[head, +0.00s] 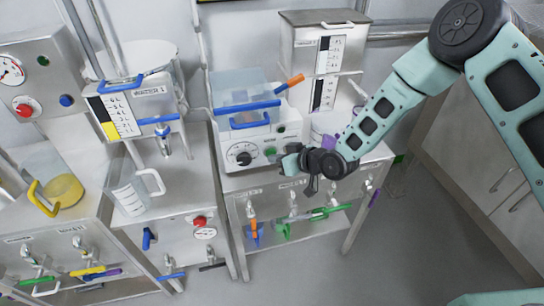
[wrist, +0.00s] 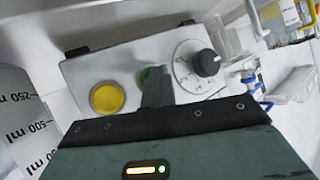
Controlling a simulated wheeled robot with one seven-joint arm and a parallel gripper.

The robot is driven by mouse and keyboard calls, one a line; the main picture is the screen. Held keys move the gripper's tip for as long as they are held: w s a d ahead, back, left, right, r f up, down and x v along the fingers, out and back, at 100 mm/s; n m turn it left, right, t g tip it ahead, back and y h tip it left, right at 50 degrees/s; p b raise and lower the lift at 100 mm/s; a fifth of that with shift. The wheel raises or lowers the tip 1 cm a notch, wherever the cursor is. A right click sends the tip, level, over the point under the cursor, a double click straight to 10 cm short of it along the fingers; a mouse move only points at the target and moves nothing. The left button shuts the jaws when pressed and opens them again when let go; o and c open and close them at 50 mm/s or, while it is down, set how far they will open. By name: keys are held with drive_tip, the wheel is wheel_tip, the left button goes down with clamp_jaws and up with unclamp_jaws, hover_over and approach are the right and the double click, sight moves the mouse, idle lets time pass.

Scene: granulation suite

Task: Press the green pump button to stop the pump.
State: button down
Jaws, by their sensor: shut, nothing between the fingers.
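The green pump button (head: 270,152) is on the front panel of the white pump box (head: 225,158), to the right of a black dial (head: 242,156). In the wrist view, the green button (wrist: 145,74) shows only as a sliver behind my shut gripper (wrist: 156,90). The fingertips overlap it in the picture; I cannot tell whether they touch it. In that view a yellow button (wrist: 106,98) lies to the left and the dial (wrist: 200,64) to the right. In the head view my gripper (head: 288,163) is at the right end of the panel. Nothing is between its fingers.
Valves with coloured handles (head: 330,211) hang below. A clear jug (head: 133,192) stands on the left bench. Open floor (head: 400,250) lies to the right.

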drive_tip(key=shift+w+r, duration=0.2)
drive_tip(key=shift+r, duration=0.05)
drive_tip(key=s+d, duration=0.1)
drive_tip(key=s, duration=0.5)
drive_tip(key=shift+d+f, duration=0.2)
drive_tip(key=shift+d, duration=0.1)
drive_tip(key=s+d+r+n+g+h, duration=0.1)
drive_tip(key=s+r+g+h, duration=0.1)
drive_tip(key=s+r, duration=0.35)
drive_tip(key=s+d+r+g+h, duration=0.2)
drive_tip(key=s+r+h, duration=0.15)
drive_tip(key=r, duration=0.35)
drive_tip(key=s+d+r+g+h, duration=0.1)
drive_tip(key=s+d+r, duration=0.2)
drive_tip(key=s, duration=0.3)
drive_tip(key=s+d+r+g+h, duration=0.1)
drive_tip(key=s+d+r, duration=0.2)
drive_tip(key=s, duration=0.4)
drive_tip(key=s+d+r+m+g+h, duration=0.1)
drive_tip(key=s+d+r, duration=0.2)
drive_tip(key=s, duration=0.3)
drive_tip(key=shift+s+d+r+h, duration=0.2)
drive_tip(key=shift+r+h, duration=0.15)
drive_tip(key=shift+r, duration=0.4)
